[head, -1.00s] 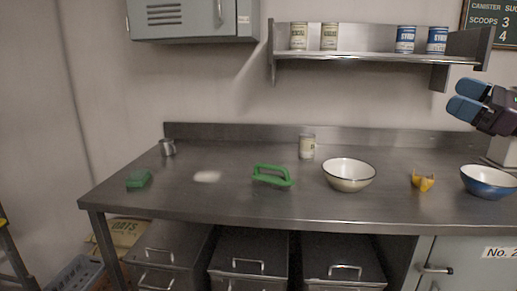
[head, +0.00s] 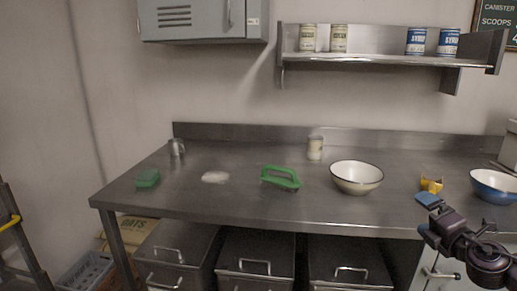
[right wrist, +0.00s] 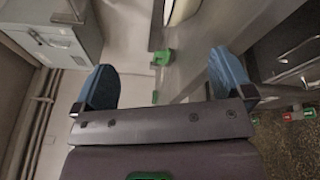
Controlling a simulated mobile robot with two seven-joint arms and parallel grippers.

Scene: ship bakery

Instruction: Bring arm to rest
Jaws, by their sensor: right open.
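My right gripper (head: 427,215) is at the lower right of the head view, in front of the steel table's (head: 230,208) front edge. Its blue fingertips are apart and nothing is between them. In the right wrist view the open right gripper (right wrist: 164,80) shows two blue fingers spread wide, with wall, floor and the table side beyond. My left gripper is not in view.
On the table stand a cream bowl (head: 356,178), a blue bowl (head: 494,186), a yellow object (head: 431,185), a green-handled tool (head: 280,177), a green block (head: 147,179) and a can (head: 315,148). Bins (head: 255,260) stand underneath. A shelf (head: 380,58) hangs above.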

